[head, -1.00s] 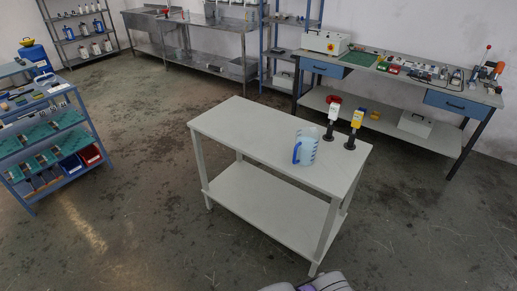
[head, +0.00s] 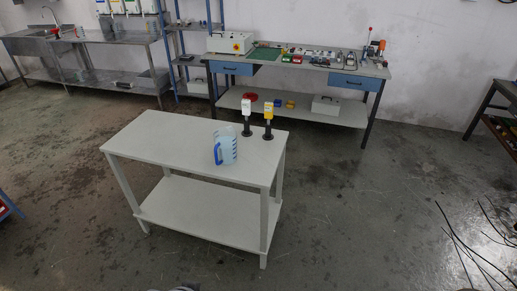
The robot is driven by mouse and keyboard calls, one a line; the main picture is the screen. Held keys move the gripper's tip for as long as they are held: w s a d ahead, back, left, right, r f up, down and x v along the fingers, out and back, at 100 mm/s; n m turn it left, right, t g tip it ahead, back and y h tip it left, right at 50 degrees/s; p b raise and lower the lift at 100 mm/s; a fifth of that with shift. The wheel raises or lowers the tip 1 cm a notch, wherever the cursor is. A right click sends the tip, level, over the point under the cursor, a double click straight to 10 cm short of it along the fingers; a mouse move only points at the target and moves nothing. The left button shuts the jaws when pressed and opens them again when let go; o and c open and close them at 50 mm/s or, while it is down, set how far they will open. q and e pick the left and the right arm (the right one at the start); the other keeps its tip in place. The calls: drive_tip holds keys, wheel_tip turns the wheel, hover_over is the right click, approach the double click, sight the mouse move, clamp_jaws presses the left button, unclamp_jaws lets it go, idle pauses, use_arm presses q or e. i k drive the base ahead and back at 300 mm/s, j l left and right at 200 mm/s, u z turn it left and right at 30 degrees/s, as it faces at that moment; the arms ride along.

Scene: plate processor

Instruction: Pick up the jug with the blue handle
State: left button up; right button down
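The jug (head: 227,148) is translucent pale blue with a blue handle (head: 217,154). It stands upright on the top of the white two-tier table (head: 160,143), towards the table's right end. Its handle faces left and towards me, and nothing touches the jug. Neither of my grippers shows in the head view. Only a small piece of what seems to be my own body shows at the bottom edge.
A white-topped stand (head: 247,115) and a yellow-topped stand (head: 268,118) are close behind the jug. A workbench (head: 340,68) with tools stands along the back wall. A steel sink bench (head: 110,42) is at the back left. Floor around the table is clear.

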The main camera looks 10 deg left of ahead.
sight(225, 138)
drive_tip(key=u, duration=0.55)
drive_tip(key=i+l, duration=0.3)
drive_tip(key=i, duration=0.15)
drive_tip(key=i+l, duration=0.35)
drive_tip(key=i, duration=0.15)
drive_tip(key=i+l+z, duration=0.1)
drive_tip(key=i+l, duration=0.2)
drive_tip(key=i, duration=0.15)
